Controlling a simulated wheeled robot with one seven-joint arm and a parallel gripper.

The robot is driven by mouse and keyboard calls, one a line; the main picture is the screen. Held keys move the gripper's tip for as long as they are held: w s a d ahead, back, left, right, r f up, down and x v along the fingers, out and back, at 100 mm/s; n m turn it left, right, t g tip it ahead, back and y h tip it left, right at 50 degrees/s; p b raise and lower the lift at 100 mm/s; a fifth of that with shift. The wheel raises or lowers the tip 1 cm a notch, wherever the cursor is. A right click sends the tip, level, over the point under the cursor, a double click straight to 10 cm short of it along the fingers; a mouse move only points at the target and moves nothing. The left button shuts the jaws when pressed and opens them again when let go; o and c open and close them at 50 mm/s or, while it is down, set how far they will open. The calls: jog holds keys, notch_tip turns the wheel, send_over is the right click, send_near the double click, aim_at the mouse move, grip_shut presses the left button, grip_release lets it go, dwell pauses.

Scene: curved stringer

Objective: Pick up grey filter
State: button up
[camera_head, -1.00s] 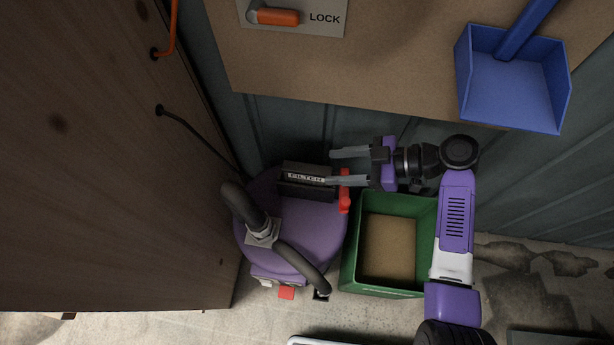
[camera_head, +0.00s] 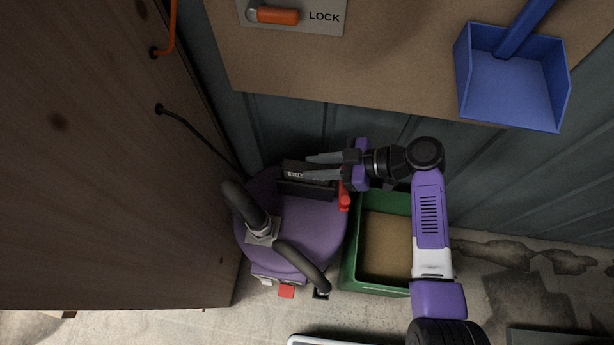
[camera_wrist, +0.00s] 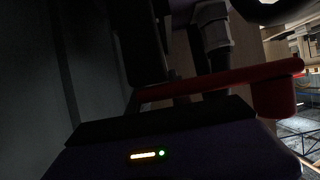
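The dark grey filter (camera_head: 291,188), a box with a partly covered white label, sits on top of the purple vacuum cleaner (camera_head: 305,230) in the head view. My gripper (camera_head: 307,167) reaches in from the right, fingers pointing left and parted. Its lower finger overlaps the label and its upper finger lies near the filter's back edge. I cannot tell whether either finger touches it. The wrist view is dark; a red bar (camera_wrist: 220,79) crosses it, and the filter is not clear there.
A red latch (camera_head: 345,197) is beside the filter, under my gripper. The cleaner's grey hose (camera_head: 298,262) curves in front. A green bin (camera_head: 350,270) stands to the right. A wooden cabinet (camera_head: 90,180) is at left, and a blue dustpan (camera_head: 512,90) hangs above right.

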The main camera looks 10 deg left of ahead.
grip_shut()
dwell(1.1)
